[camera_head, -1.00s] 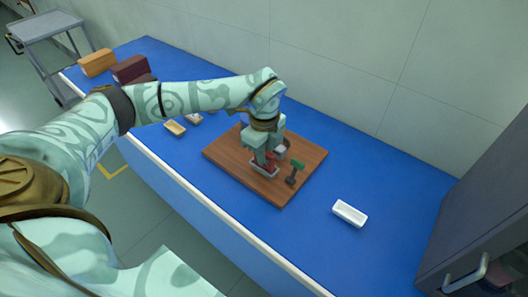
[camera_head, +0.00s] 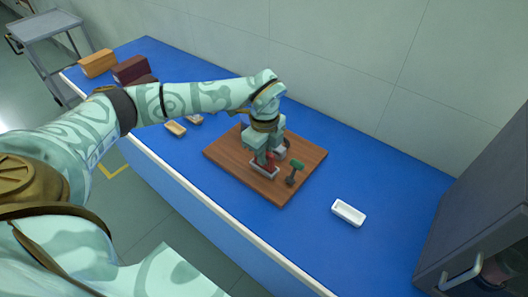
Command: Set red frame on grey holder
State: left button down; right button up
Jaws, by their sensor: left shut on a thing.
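My left gripper (camera_head: 265,157) points down over the wooden board (camera_head: 233,163) on the blue bench. It is shut on the red frame (camera_head: 271,157), of which only a small red part shows between and beside the fingers. Just under the fingers is a grey holder (camera_head: 264,172) with a pale rim, standing on the board. The red frame is at or just above the holder; I cannot tell whether they touch. The fingers hide most of both. My right gripper is not in view.
A green-topped dark post (camera_head: 295,170) stands close to the right of the gripper on the board. A white tray (camera_head: 349,212) lies on the blue bench (camera_head: 310,233) to the right. Small trays (camera_head: 175,129) and boxes (camera_head: 131,69) are at the left. A grey cabinet (camera_head: 480,210) stands at the right.

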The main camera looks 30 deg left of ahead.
pick_arm(q)
jog(key=shift+f+b, duration=0.3)
jog(key=shift+f, duration=0.35)
jog(key=c, duration=1.7)
grip_release()
jog(key=shift+c, duration=0.2)
jog(key=shift+r, duration=0.1)
notch_tip(320, 180, up, 11)
jog(key=p, duration=0.9)
jog(key=shift+p, duration=0.4)
jog(key=shift+d, duration=0.1)
